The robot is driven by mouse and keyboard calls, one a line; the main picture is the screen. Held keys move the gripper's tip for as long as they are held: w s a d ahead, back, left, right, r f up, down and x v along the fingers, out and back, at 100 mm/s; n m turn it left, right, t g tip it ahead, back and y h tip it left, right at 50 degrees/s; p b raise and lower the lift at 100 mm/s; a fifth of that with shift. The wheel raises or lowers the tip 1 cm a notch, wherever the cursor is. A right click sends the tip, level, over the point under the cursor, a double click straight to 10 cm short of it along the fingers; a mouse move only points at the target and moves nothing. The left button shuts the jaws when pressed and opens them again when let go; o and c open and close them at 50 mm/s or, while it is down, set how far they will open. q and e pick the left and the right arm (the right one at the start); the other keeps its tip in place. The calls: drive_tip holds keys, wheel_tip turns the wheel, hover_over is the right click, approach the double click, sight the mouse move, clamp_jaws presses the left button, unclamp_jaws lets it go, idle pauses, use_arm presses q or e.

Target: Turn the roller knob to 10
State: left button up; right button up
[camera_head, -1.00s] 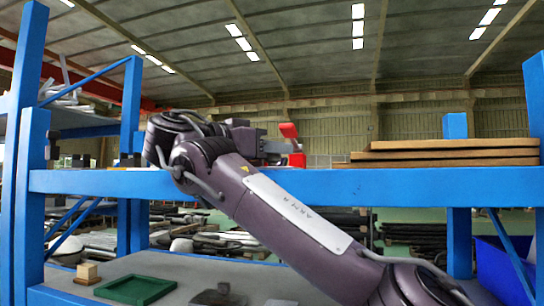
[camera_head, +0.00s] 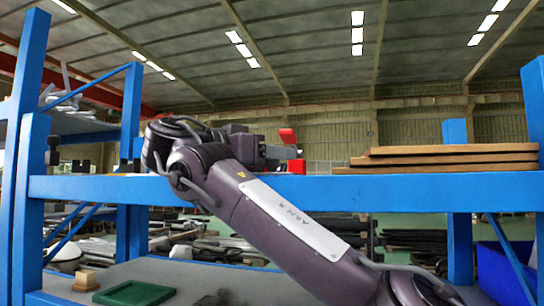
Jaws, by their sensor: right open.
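My right arm comes in from the lower right and reaches over the blue shelf beam (camera_head: 400,192). Its wrist is bent at the left. My right gripper (camera_head: 272,152) lies just above the beam, partly hidden by my own wrist, and is open. A red part (camera_head: 288,136) stands at the fingertips, with another red piece (camera_head: 297,166) below it. I cannot tell whether the fingers touch them. I cannot make out the roller knob or any number on it. My left gripper is not in view.
Flat wooden boards (camera_head: 440,158) lie stacked on the upper shelf at the right. A green tray (camera_head: 133,294) and a small wooden block (camera_head: 86,279) sit on the lower shelf. A blue bin (camera_head: 505,270) is at the lower right. Blue uprights (camera_head: 22,200) stand at the sides.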

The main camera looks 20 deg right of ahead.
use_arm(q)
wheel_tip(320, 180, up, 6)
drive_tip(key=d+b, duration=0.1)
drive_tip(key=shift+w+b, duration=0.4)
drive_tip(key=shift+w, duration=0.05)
use_arm(e)
drive_tip(key=v, duration=0.7)
drive_tip(key=shift+s+a, duration=0.1)
drive_tip(key=shift+a, duration=0.2)
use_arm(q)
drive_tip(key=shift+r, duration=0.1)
